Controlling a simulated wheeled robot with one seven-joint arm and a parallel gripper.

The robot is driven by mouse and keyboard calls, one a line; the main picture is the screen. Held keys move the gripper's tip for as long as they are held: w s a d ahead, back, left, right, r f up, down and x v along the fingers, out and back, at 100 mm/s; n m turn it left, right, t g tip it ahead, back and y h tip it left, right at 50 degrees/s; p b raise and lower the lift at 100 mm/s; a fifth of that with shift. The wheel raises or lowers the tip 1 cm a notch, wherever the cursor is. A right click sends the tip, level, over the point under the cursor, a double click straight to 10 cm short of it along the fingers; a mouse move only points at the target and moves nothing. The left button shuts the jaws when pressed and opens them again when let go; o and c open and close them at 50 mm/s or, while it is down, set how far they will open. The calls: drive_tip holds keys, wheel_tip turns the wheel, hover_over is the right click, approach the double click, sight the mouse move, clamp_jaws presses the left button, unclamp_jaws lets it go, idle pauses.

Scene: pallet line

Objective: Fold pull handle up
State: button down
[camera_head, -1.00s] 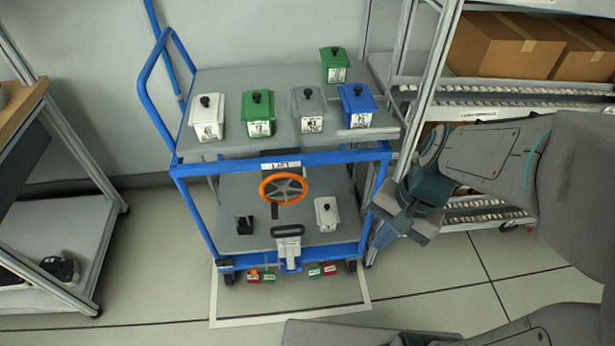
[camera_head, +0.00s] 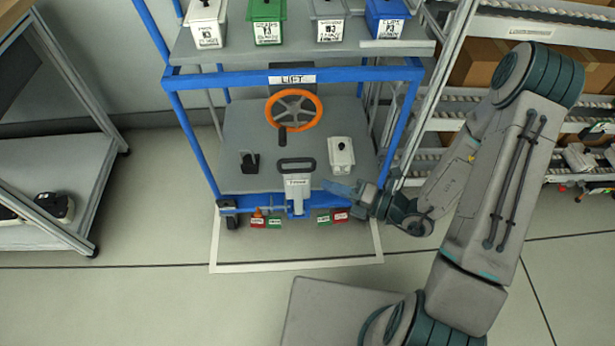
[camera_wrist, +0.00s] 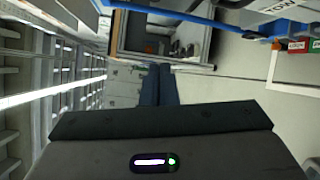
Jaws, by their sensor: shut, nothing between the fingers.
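The pull handle (camera_head: 296,163) is a black loop on a white labelled plate at the front middle of the blue trolley's lower frame. Its loop end lies toward the lower deck in the head view; its exact tilt is hard to tell. The plate (camera_wrist: 278,10) shows partly at the top right of the wrist view, cut off by the edge. My gripper (camera_head: 328,184) is just right of the handle, pointing left toward it, with a gap visible between them. In the wrist view its dark blue fingers (camera_wrist: 158,85) are together and empty.
An orange handwheel (camera_head: 293,108) sits above the handle, with a white box (camera_head: 341,155) right of it on the lower deck. A roller rack (camera_head: 440,110) stands right; a grey shelf (camera_head: 60,170) stands left.

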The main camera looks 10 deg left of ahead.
wheel_tip(320, 180, down, 8)
drive_tip(key=w+d+m+t+h+b, duration=0.1)
drive_tip(key=w+m+t+h+b, duration=0.1)
drive_tip(key=m+t, duration=0.35)
drive_tip(key=shift+m+g, duration=0.75)
drive_tip(key=shift+m, duration=0.2)
drive_tip(key=b+x, duration=0.1)
drive_tip(key=x, duration=0.3)
drive_tip(key=w+d+b+x, duration=0.1)
drive_tip(key=x, duration=0.3)
drive_tip(key=w+b+x, duration=0.1)
drive_tip(key=x, duration=0.3)
drive_tip(key=shift+d+f, duration=0.2)
drive_tip(key=shift+f, duration=0.05)
drive_tip(key=shift+w+a, duration=0.1)
drive_tip(key=shift+w, duration=0.3)
